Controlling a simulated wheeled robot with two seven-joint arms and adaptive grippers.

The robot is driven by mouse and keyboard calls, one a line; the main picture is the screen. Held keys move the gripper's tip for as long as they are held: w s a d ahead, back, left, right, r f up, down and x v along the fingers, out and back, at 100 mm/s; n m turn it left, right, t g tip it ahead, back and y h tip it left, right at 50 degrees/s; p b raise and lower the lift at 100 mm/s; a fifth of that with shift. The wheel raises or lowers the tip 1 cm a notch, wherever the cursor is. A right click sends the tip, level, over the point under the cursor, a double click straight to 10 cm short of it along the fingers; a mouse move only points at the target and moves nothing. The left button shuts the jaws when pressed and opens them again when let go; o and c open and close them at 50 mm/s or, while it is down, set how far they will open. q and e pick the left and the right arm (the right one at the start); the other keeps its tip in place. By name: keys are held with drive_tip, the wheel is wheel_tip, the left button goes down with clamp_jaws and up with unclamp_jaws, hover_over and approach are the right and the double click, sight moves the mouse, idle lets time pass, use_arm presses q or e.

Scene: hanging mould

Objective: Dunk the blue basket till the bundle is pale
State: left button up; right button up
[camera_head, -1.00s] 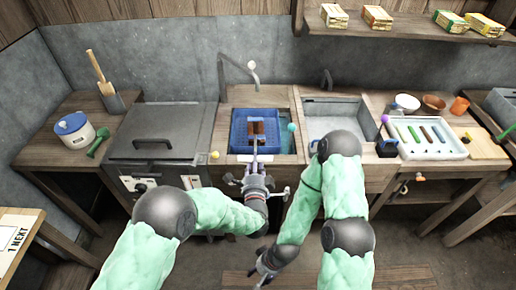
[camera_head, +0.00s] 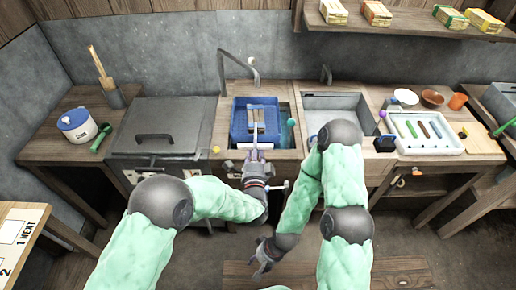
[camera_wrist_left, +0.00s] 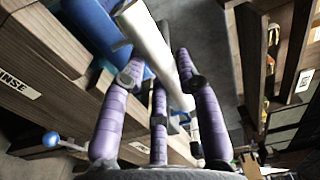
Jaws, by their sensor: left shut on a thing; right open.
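The blue basket (camera_head: 238,128) is at the tank (camera_head: 289,140) under the tap, left of the grey sink. The bundle (camera_head: 262,116) inside looks pale tan in bands. A light grey handle runs from the basket toward me. My left gripper (camera_head: 256,154) is shut on this handle. In the left wrist view its purple fingers (camera_wrist_left: 160,75) close around the handle (camera_wrist_left: 150,38), with the blue basket (camera_wrist_left: 95,28) beyond. I cannot tell how deep the basket sits in the liquid. My right gripper (camera_head: 262,258) is open and empty, low in front of the counter.
A lidded grey box (camera_head: 158,128) stands left of the tank; the grey sink (camera_head: 335,105) is on its right. A white tray (camera_head: 455,143) with coloured sticks lies further right. A teal ball (camera_head: 291,122) stands at the tank's right side. The tap (camera_head: 250,62) rises behind the basket.

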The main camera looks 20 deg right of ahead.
use_arm(q)
drive_tip(key=shift+w+d+r, duration=0.15)
drive_tip(key=shift+w+r, duration=0.05)
drive_tip(key=shift+r, duration=0.35)
wheel_tip(320, 180, down, 16)
drive_tip(key=b, duration=1.1)
drive_tip(key=shift+s, duration=0.3)
drive_tip(key=shift+s+f, duration=0.1)
drive_tip(key=shift+f, duration=0.15)
drive_tip(key=shift+r, duration=0.1)
wheel_tip(320, 180, up, 16)
drive_tip(key=p, duration=1.1)
drive_tip(key=shift+w, duration=0.3)
